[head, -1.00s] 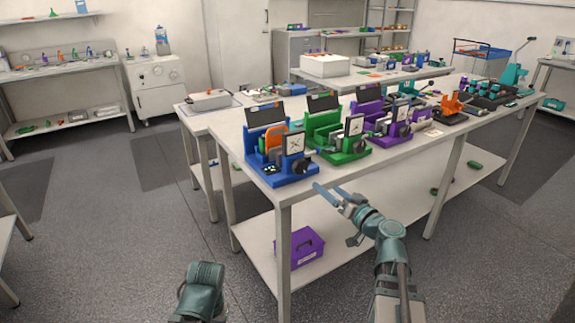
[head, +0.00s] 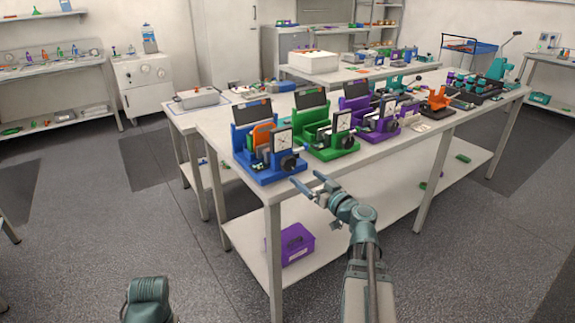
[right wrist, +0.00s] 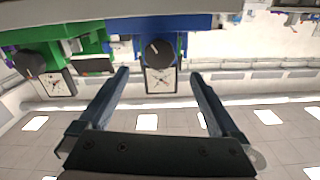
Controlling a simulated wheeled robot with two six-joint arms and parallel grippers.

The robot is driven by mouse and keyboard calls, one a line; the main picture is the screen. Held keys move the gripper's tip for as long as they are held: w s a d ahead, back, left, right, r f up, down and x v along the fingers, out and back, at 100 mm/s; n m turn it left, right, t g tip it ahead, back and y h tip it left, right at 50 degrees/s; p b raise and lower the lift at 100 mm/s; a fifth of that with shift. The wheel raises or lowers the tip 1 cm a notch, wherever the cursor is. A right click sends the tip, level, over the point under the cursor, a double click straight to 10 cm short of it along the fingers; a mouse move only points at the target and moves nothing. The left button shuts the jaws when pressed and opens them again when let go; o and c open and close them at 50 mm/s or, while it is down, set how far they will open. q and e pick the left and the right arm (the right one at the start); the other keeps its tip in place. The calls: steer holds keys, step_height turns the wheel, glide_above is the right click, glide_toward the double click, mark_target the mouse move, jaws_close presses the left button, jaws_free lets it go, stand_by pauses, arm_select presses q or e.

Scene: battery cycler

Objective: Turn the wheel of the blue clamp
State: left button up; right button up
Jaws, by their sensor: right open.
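The blue clamp (head: 270,177) stands on the near left corner of the long table. Its dark round wheel (head: 288,163) is on its front right side, below a square white dial (head: 281,140). My right gripper (head: 309,180) is open and empty, in front of the clamp and a little right of and below the wheel. In the right wrist view, the picture is upside down; the wheel (right wrist: 159,53) shows between the two open fingers and beyond their tips, apart from them. Only part of my left arm shows at the bottom; its gripper is out of view.
A green clamp (head: 330,143) stands close to the right of the blue one, then a purple clamp (head: 372,122) and an orange device (head: 437,101). A purple box (head: 295,243) sits on the lower shelf. The floor left of the table is clear.

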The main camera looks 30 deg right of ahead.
mark_target(290, 165)
steer(key=w, duration=1)
steer(key=shift+w+a, duration=0.1)
steer(key=shift+a, duration=0.3)
steer(key=c, duration=1.4)
steer(key=shift+o, duration=0.2)
steer(key=shift+m, duration=0.8)
steer(key=o, duration=1.4)
steer(key=shift+c, duration=0.2)
